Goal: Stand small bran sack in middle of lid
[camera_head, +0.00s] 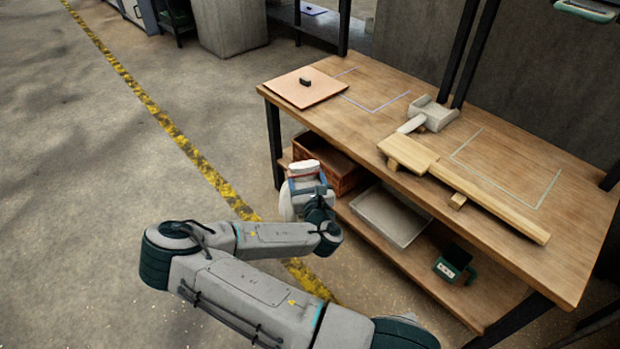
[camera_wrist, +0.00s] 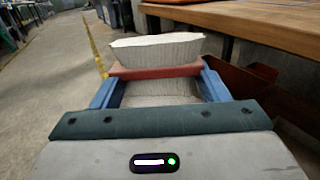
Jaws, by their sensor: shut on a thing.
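The small bran sack (camera_head: 303,168) is pale, with a reddish band near its top. My gripper (camera_head: 305,186) is shut on it, in front of the workbench's left part and below the level of the top. In the wrist view the sack (camera_wrist: 157,48) stands up between the blue fingers of my gripper (camera_wrist: 157,90), with the red band (camera_wrist: 155,71) across it.
The wooden bench (camera_head: 500,240) holds a grey scoop (camera_head: 430,114) and a long wooden paddle (camera_head: 465,185). On its lower shelf are a brown crate (camera_head: 345,178), a grey tray (camera_head: 390,215) and a green item (camera_head: 454,266). Open floor (camera_head: 90,200) lies to the left.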

